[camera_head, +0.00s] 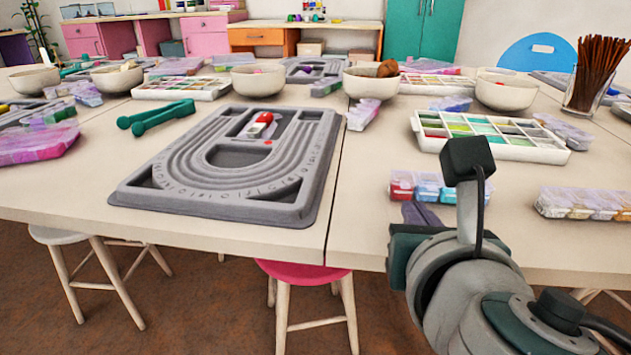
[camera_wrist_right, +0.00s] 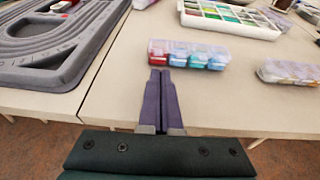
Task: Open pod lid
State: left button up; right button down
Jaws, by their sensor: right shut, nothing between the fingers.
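A small clear pod box (camera_head: 424,187) with red, blue and teal compartments lies on the table just beyond my right gripper. It also shows in the right wrist view (camera_wrist_right: 188,55), straight ahead of the fingertips, with its lids looking closed. My right gripper (camera_wrist_right: 161,75) is shut and empty, its purple fingers together and pointing at the near side of the box. Whether the tips touch the box I cannot tell. In the head view my right gripper (camera_head: 418,212) is partly hidden by my own wrist. My left gripper is not in view.
A grey bead board (camera_head: 133,190) lies to the left with a small red-and-white object (camera_head: 262,122) on it. A white compartment tray (camera_head: 545,154) stands behind the box. Another clear pod box (camera_head: 585,203) lies to the right. Bare table surrounds the box, with the front edge close.

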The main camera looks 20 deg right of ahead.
aim_at(405, 197)
jog(key=shift+b+x, duration=0.45)
jog(key=shift+x, duration=1.4)
